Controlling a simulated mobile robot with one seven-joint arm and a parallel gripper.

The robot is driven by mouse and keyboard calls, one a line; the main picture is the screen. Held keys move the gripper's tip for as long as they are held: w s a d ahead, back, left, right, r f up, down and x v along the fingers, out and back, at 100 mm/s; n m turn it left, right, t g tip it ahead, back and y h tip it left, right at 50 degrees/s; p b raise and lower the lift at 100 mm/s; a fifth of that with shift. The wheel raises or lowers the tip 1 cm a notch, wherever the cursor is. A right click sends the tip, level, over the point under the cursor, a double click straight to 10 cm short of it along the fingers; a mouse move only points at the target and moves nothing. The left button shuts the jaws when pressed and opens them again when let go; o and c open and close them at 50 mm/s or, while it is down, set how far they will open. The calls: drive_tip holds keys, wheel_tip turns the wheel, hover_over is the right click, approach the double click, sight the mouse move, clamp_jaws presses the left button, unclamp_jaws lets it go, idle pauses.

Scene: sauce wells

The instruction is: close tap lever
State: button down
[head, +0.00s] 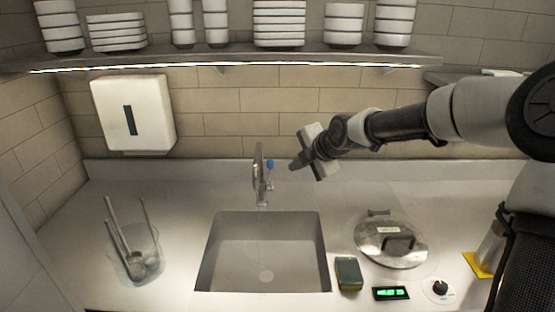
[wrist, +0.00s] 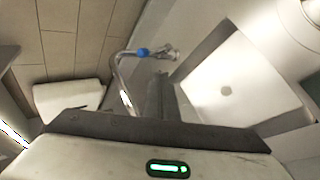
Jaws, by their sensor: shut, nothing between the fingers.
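The chrome tap (head: 257,178) stands behind the sink, its curved spout rising above the counter. Its lever has a blue end (head: 270,164) on the right side of the tap. In the wrist view the tap (wrist: 122,75) and the blue lever end (wrist: 142,52) show beyond my gripper. My gripper (head: 293,166) is shut and empty, a short way right of the lever, pointing left towards it. It looks apart from the lever. In the wrist view the dark fingers (wrist: 165,85) reach up beside the tap. I cannot tell whether water runs.
The sink basin (head: 266,270) lies in front of the tap. A pot lid (head: 378,249), a sponge (head: 348,273) and a green display (head: 391,293) are to its right. A glass holder with sticks (head: 140,265) stands left. A dispenser (head: 155,110) hangs on the wall, below a dish shelf (head: 225,57).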

approach(272, 166)
drive_tip(key=s+f+x, duration=0.1)
drive_tip(key=x, duration=0.4)
drive_tip(key=shift+w+r+p, duration=0.2)
drive_tip(key=shift+w+p, duration=0.25)
drive_tip(key=shift+w, duration=0.2)
